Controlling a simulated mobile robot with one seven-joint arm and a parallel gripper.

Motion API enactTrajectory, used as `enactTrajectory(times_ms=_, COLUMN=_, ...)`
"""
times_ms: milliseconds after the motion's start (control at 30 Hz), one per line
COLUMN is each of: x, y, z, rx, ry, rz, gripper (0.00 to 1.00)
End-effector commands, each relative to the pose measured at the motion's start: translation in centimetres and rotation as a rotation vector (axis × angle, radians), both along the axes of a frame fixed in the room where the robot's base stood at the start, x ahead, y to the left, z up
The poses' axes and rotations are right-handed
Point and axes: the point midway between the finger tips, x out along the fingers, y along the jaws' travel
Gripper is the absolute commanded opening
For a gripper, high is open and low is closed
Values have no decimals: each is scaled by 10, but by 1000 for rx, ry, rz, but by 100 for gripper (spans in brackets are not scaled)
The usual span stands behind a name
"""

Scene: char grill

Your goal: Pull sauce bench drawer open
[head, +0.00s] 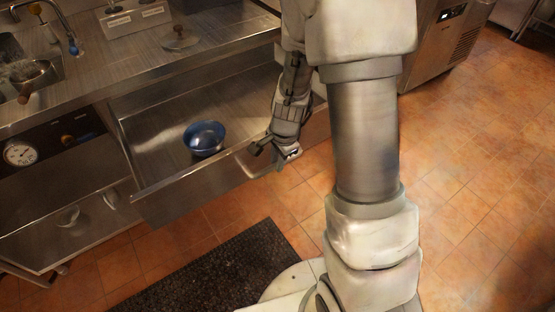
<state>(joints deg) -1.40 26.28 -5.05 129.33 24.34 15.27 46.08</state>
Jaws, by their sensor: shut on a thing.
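The sauce bench drawer (160,199) is a steel drawer below the counter, and it stands pulled out with its inside showing. A blue bowl (205,138) sits inside it. My gripper (271,154) is at the right part of the drawer's front, at the handle (254,168). It is shut on the handle. The fingertips are small in this view, and my arm hides the drawer's right end.
The steel counter (150,65) above carries a lidded pan cover (180,37) and a sink at left. A dial gauge (19,153) is on the front at left. A dark mat (205,275) lies on the tiled floor. Open floor (480,180) is at right.

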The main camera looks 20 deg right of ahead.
Motion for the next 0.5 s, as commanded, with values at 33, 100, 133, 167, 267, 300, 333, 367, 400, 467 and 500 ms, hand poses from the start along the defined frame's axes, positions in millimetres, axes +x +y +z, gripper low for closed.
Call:
enactTrajectory(times_ms=33, x=0, y=0, z=0, rx=0, ry=-1, rz=0, gripper=0)
enactTrajectory(times_ms=100, x=0, y=0, z=0, rx=0, ry=-1, rz=0, gripper=24)
enactTrajectory(times_ms=133, x=0, y=0, z=0, rx=0, ry=-1, rz=0, gripper=29)
enactTrajectory(times_ms=167, x=0, y=0, z=0, rx=0, ry=-1, rz=0, gripper=35)
enactTrajectory(times_ms=267, x=0, y=0, z=0, rx=0, ry=-1, rz=0, gripper=52)
enactTrajectory(times_ms=300, x=0, y=0, z=0, rx=0, ry=-1, rz=0, gripper=52)
enactTrajectory(times_ms=333, x=0, y=0, z=0, rx=0, ry=-1, rz=0, gripper=52)
enactTrajectory(times_ms=367, x=0, y=0, z=0, rx=0, ry=-1, rz=0, gripper=52)
enactTrajectory(times_ms=400, x=0, y=0, z=0, rx=0, ry=-1, rz=0, gripper=52)
enactTrajectory(times_ms=467, x=0, y=0, z=0, rx=0, ry=-1, rz=0, gripper=52)
enactTrajectory(times_ms=500, x=0, y=0, z=0, rx=0, ry=-1, rz=0, gripper=52)
